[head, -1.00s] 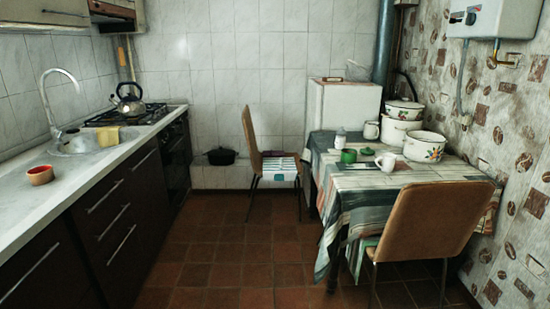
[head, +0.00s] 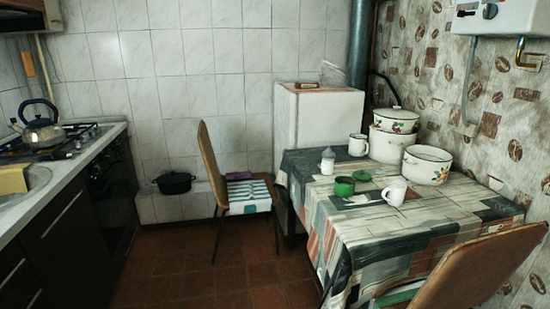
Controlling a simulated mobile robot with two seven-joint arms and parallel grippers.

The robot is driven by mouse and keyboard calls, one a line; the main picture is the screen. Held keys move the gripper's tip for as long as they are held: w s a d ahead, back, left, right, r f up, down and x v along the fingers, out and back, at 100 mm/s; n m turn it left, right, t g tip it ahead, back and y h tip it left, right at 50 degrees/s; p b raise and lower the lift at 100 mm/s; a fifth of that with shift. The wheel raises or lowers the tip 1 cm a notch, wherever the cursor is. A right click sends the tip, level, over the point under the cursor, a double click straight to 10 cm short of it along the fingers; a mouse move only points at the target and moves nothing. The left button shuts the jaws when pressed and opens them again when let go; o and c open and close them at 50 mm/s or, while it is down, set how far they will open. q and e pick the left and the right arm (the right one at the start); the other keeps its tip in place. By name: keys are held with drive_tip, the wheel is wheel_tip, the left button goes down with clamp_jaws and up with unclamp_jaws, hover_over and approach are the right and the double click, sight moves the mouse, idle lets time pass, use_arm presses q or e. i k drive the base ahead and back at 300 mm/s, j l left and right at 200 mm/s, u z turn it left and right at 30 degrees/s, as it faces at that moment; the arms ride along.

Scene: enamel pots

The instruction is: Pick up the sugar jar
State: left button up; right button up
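A small pale jar with a light top (head: 328,161), which looks like the sugar jar, stands upright on the far left part of the table (head: 440,208). A green mug or pot (head: 344,187) stands just in front of it, with a green lid (head: 362,176) lying beside that. A white mug (head: 395,192) stands to the right, and another white mug (head: 358,145) stands behind. Neither of my grippers is in view.
Enamel pots (head: 428,166) stand at the table's back right, some stacked (head: 393,136). One chair (head: 221,180) is left of the table and another (head: 485,270) in front. Tiled floor (head: 190,265) is clear between the counter (head: 75,180) and table.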

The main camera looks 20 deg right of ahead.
sight(328, 156)
drive_tip(key=i+j+z, duration=0.1)
drive_tip(key=i+z, duration=0.2)
drive_tip(key=i, duration=0.15)
drive_tip(key=i+j+z, duration=0.15)
drive_tip(key=i+z, duration=0.2)
drive_tip(key=i+j+z, duration=0.3)
drive_tip(key=i, duration=0.25)
